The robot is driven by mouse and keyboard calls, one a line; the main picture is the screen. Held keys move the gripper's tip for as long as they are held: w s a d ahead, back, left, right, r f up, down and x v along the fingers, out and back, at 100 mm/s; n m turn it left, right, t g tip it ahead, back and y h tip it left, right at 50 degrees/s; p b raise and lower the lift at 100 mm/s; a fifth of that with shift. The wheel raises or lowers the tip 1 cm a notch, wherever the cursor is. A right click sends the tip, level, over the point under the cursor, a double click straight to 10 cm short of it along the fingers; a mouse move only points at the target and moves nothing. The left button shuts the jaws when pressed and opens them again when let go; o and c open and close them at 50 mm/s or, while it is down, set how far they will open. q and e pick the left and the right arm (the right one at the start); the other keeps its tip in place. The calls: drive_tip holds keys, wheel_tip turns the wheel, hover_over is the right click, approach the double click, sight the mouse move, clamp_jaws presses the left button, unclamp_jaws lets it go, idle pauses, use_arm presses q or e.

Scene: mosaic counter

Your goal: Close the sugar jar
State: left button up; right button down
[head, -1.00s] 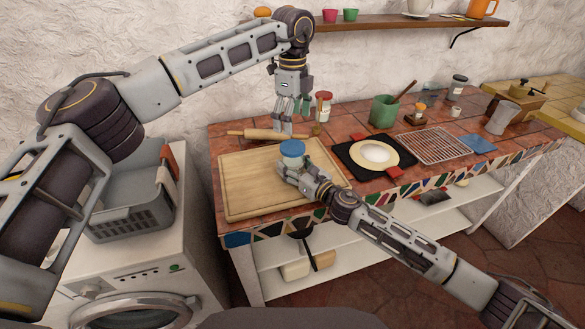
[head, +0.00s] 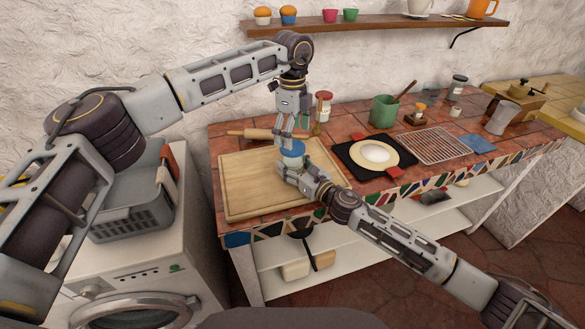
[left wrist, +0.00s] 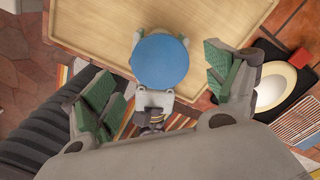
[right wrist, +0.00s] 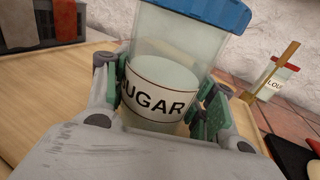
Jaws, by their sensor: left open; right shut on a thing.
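The sugar jar (right wrist: 158,105) is a clear jar with a white SUGAR label and pale contents. My right gripper (right wrist: 165,92) is shut around its body above the cutting board. The blue lid (left wrist: 163,62) sits on top of the jar; I cannot tell whether it is tight. The lid also shows in the head view (head: 292,149) and the right wrist view (right wrist: 205,10). My left gripper (head: 291,138) is open and points down just above the lid. In the left wrist view its fingers are spread wide to either side, apart from the lid.
The wooden cutting board (head: 245,190) lies beneath, with a rolling pin (head: 262,133) behind it. A red-lidded jar (head: 323,106) stands behind. A white plate on a black mat (head: 345,152) and a green pot (head: 383,111) are to the right. The board's left part is clear.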

sight(293, 164)
use_arm(q)
drive_tip(key=shift+f, duration=1.7)
drive_tip(key=shift+c, duration=0.3)
drive_tip(key=c, duration=1)
